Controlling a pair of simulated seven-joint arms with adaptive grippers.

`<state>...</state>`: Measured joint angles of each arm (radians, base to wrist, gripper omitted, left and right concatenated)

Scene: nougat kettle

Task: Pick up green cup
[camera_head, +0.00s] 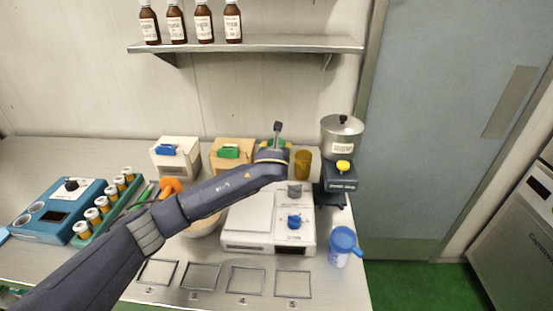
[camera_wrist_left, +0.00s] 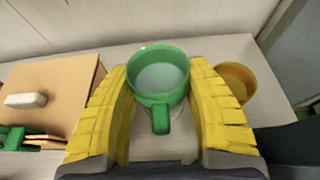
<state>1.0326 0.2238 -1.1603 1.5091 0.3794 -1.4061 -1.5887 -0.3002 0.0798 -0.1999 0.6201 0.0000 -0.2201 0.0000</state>
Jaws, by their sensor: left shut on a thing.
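The green cup (camera_wrist_left: 158,72) sits between the yellow fingers of my left gripper (camera_wrist_left: 160,90) in the left wrist view. The gripper is shut on it, with one finger on each side. The cup is upright with its open top showing, and its handle points back toward the gripper's palm. My right gripper is in neither view.
An amber cup (camera_head: 302,164) stands just right of the green cup. A tan box with a green clip (camera_head: 229,153) is on its left. A black stand with a metal pot (camera_head: 341,137) is farther right. A white hotplate unit (camera_head: 265,238) lies in front, with a blue-lidded jug (camera_head: 342,246) beside it.

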